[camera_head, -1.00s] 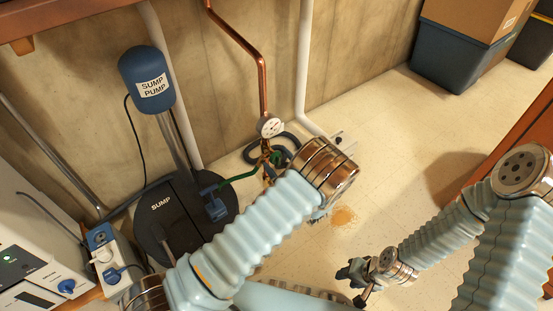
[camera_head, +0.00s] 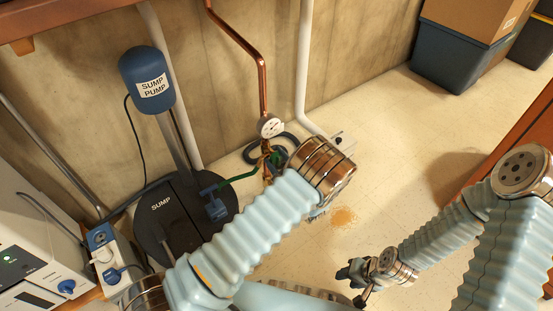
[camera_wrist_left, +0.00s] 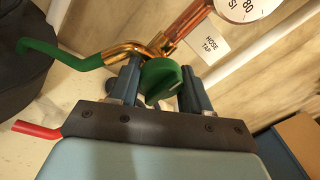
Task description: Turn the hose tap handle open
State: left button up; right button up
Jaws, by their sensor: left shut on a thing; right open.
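The hose tap's round green handle (camera_wrist_left: 162,78) sits on the copper pipe (camera_wrist_left: 188,22), beside a "HOSE TAP" label (camera_wrist_left: 210,46). In the left wrist view my left gripper (camera_wrist_left: 160,72) has a finger on each side of the handle and is shut on it. In the head view, the tap (camera_head: 266,160) stands below the gauge by the wall. My left forearm and wrist hide most of the left gripper there. My right gripper (camera_head: 354,284) is open and empty, low over the floor, well away from the tap.
A pressure gauge (camera_head: 269,126) sits above the tap. A green spout (camera_wrist_left: 75,58) runs left from it. The sump pump (camera_head: 147,80) and its dark lid (camera_head: 160,228) stand to the left. Blue bins (camera_head: 455,58) are at the back right.

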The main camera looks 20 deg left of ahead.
pick_arm(q)
jog(key=m+p, duration=0.1)
jog(key=m, duration=0.3)
jog(key=shift+r+m+p, duration=0.1)
jog(key=shift+m+p, duration=0.2)
jog(key=m+g+p, duration=0.1)
jog(key=m, duration=0.3)
jog(key=m+g+p, duration=0.1)
jog(key=m, duration=0.3)
jog(key=shift+m+g+p, duration=0.4)
jog(key=shift+m+p, duration=0.1)
jog(key=shift+m, duration=1.3)
jog(key=o, duration=1.1)
jog(key=shift+c, duration=0.2)
jog(key=shift+s+d, duration=0.1)
jog(key=shift+d, duration=0.05)
